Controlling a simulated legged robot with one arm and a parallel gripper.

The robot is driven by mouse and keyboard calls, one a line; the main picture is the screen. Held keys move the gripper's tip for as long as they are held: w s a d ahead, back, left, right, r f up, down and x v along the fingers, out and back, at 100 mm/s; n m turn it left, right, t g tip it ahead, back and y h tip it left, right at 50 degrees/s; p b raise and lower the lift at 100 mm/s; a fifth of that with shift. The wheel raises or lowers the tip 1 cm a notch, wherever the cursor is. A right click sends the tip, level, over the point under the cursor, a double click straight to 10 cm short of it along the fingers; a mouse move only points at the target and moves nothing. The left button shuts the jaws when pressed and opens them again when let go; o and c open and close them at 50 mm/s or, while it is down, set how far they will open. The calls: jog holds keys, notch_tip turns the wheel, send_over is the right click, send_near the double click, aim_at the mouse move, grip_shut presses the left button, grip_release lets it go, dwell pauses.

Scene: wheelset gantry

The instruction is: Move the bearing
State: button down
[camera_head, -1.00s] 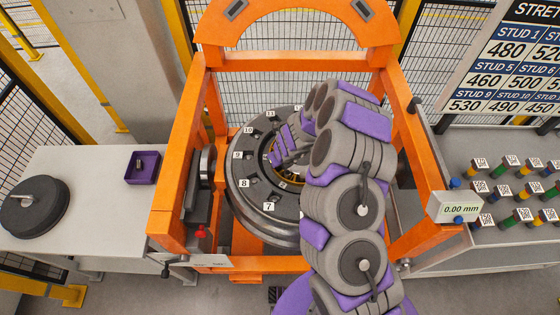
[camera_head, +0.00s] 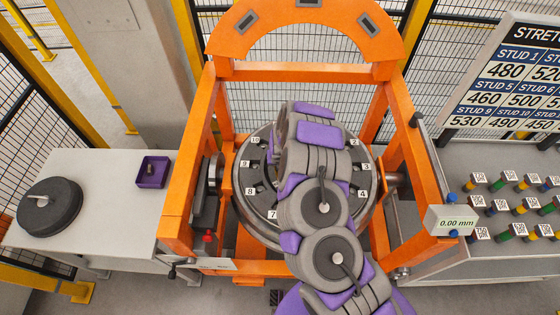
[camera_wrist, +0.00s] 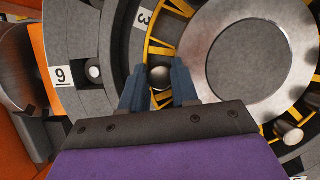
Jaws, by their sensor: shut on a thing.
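The bearing (camera_wrist: 158,47) shows in the wrist view as a yellow cage with steel rollers around a large pale metal hub (camera_wrist: 262,62). My gripper (camera_wrist: 159,70) has its two dark blue fingers at the cage, one on each side of a steel roller. It is shut on the bearing, though the exact contact is hard to see. In the head view my arm covers the gripper, the bearing and the centre of the grey numbered wheel (camera_head: 249,207).
An orange gantry frame (camera_head: 187,150) surrounds the wheel on both sides and above. A left table (camera_head: 105,222) carries a dark round disc (camera_head: 62,212) and a purple tray (camera_head: 153,171). At the right are a gauge reading 0.00 mm (camera_head: 452,221), coloured studs and a number board (camera_head: 505,85).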

jog(key=shift+w+a+m, duration=0.1)
jog(key=shift+w+m, duration=0.15)
jog(key=shift+m, duration=0.05)
dwell(0.5)
jog(key=c, duration=0.8)
grip_release()
jog(key=shift+a, duration=0.1)
jog(key=shift+c, duration=0.2)
jog(key=shift+s+r, duration=0.1)
jog(key=shift+r, duration=0.45)
jog(key=b+v, duration=0.2)
jog(key=v, duration=1.4)
jog(key=shift+s+a, duration=0.15)
